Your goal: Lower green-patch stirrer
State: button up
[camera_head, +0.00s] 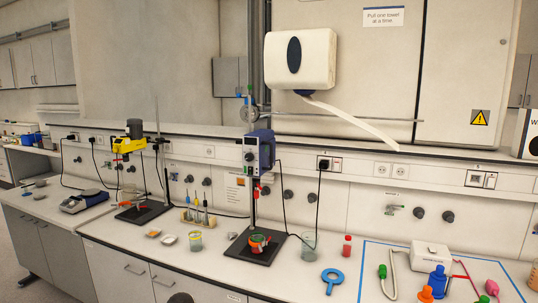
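Two overhead stirrers stand on the bench. A blue and white stirrer (259,150) is clamped high on a stand in the middle, above an orange-red vessel (259,242) with some green on it. This vessel sits on the stand's black base plate (238,249). A yellow stirrer (129,146) with a dark motor top is on a second stand to the left, above a clear beaker (129,192). I cannot make out a green patch on either stirrer's body at this size. My gripper is not recognisable in the view.
A glass beaker (309,245), a red-capped small bottle (347,246) and a blue ring-shaped tool (332,278) stand right of the middle stand. A blue-taped area (364,270) holds a white box (430,256). A towel dispenser (300,59) hangs above. Bench room is narrow.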

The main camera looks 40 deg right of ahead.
aim_at(261, 143)
jog(key=z, duration=0.05)
jog(key=i, duration=0.95)
jog(key=u, duration=0.1)
